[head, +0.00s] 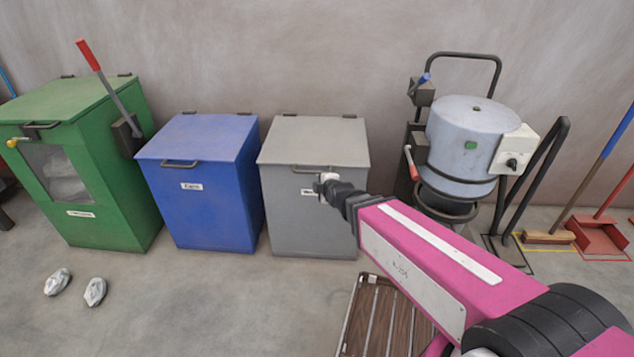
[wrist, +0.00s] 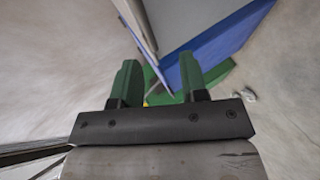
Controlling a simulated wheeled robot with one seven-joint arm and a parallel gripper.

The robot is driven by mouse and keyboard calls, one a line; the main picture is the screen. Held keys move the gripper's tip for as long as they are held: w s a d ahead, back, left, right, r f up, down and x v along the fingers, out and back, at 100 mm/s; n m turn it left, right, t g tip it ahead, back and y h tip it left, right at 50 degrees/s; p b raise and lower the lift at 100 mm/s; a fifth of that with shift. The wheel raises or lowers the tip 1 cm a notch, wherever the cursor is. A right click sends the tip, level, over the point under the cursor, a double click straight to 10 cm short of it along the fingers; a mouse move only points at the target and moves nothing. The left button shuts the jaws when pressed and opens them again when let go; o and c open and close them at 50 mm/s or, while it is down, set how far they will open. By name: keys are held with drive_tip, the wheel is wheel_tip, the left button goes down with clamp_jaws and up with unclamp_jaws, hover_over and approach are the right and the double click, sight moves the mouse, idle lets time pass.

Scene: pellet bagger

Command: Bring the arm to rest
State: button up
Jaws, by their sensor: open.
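My pink arm reaches in from the lower right in the head view, and its dark wrist end is in front of the grey bin (head: 315,210). My gripper (wrist: 158,82) shows in the wrist view with its two green fingers apart and nothing between them. In the head view the gripper (head: 328,180) is small and partly hidden by the wrist, close to the grey bin's front handle and label. I cannot tell whether it touches the bin. The blue bin (wrist: 220,50) and a green shape lie beyond the fingers in the wrist view.
The blue bin (head: 205,220) and a green bin (head: 110,190) with a red-handled lever stand left. A grey drum machine (head: 465,145) stands right, beside a broom (head: 548,237) and a red dustpan (head: 600,238). A slatted brown platform (head: 375,325) lies below my arm. Two pale lumps (head: 95,292) lie on the floor.

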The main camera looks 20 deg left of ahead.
drive_tip(key=shift+s+d+r, duration=0.3)
drive_tip(key=shift+s+d, duration=0.1)
drive_tip(key=shift+s, duration=0.05)
drive_tip(key=w+d+f+m+g+h, duration=0.25)
drive_tip(key=d+m, duration=0.35)
drive_tip(key=d, duration=0.5)
drive_tip(key=w+d+f+m+g+h, duration=0.25)
drive_tip(key=d+m, duration=0.35)
drive_tip(key=d, duration=0.6)
drive_tip(key=s+d+f+m+g+h, duration=0.1)
drive_tip(key=d+m, duration=0.4)
drive_tip(key=d, duration=0.5)
drive_tip(key=s+d+f+m+g+h, duration=0.1)
drive_tip(key=s+d+m+g, duration=0.3)
drive_tip(key=d, duration=0.6)
drive_tip(key=shift+s+m+h, duration=0.5)
drive_tip(key=shift+s+m, duration=0.25)
drive_tip(key=shift+m, duration=0.45)
